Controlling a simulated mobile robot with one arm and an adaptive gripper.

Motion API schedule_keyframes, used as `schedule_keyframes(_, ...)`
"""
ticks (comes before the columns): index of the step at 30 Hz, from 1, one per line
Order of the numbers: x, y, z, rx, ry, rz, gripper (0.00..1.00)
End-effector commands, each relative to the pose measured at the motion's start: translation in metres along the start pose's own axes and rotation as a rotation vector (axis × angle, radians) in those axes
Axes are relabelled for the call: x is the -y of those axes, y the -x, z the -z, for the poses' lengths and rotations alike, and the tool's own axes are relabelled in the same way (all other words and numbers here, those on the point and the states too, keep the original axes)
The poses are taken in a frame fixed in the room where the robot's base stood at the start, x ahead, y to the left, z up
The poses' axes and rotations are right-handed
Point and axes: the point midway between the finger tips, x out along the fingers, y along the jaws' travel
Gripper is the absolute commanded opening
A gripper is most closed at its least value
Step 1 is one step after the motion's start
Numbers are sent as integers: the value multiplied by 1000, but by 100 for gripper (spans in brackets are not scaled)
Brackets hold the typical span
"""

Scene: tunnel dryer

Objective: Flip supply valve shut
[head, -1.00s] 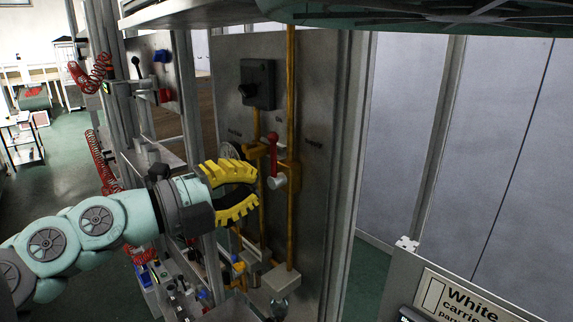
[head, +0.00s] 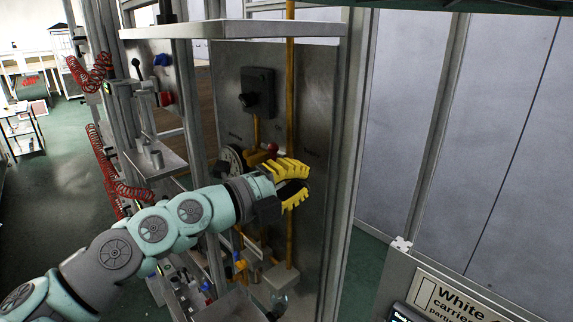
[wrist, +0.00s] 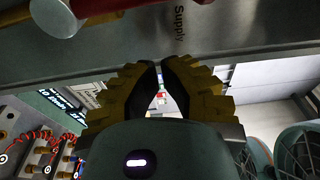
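The supply valve is on a yellow pipe on the grey metal panel. In the head view only the red top of its handle (head: 272,148) shows; my gripper hides the rest. In the wrist view the red handle (wrist: 105,8) and its pale round hub (wrist: 55,14) show at the top left, beside the "Supply" label (wrist: 180,17). The handle appears upright, along the pipe. My gripper (head: 304,184) is in front of the panel at the valve. In the wrist view its yellow fingertips (wrist: 160,66) are close together with nothing seen between them.
A metal shelf (head: 235,29) juts out above the panel (head: 315,115). A black switch box (head: 257,92) is above the valve. A round gauge (head: 230,160) is left of it, partly hidden. A metal post (head: 345,150) borders the panel on the right.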

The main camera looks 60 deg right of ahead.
Motion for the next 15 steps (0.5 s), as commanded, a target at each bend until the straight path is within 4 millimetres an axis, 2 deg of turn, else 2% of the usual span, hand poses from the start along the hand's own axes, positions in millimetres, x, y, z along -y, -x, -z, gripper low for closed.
schedule_keyframes(1,2,-6,2,-5,0,-1,0)
schedule_keyframes(3,-3,-1,-12,8,0,-2,0)
schedule_keyframes(6,0,3,-24,5,0,2,0)
schedule_keyframes(15,0,9,-38,2,-1,1,0)
